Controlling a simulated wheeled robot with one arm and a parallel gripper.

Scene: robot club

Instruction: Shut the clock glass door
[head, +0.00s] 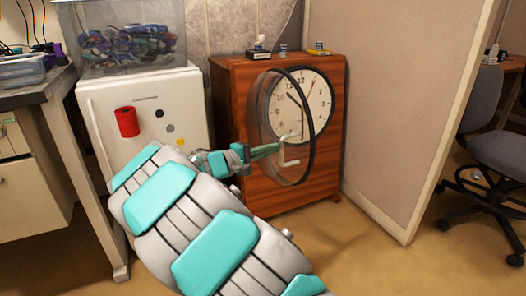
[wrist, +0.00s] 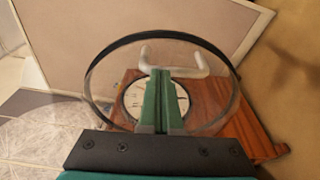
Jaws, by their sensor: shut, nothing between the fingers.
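The clock is a wooden cabinet (head: 232,85) with a white round dial (head: 313,92) on its front. Its round glass door (head: 309,150) has a black rim and a pale handle (head: 289,158), and stands ajar, swung out from the dial. In the wrist view the glass door's black rim (wrist: 110,46) and pale handle (wrist: 200,70) show in front of the clock dial (wrist: 182,96). My gripper (head: 277,149) is shut and empty, with green fingers (wrist: 159,78) beside the handle. I cannot tell whether they touch it or the glass.
A white cabinet (head: 180,92) with a red cup-like holder (head: 126,122) stands left of the clock, under a clear bin (head: 110,50) of parts. A partition (head: 400,90) stands close on the right. Small items (head: 283,48) sit on the clock's top. Open floor (head: 350,245) lies in front.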

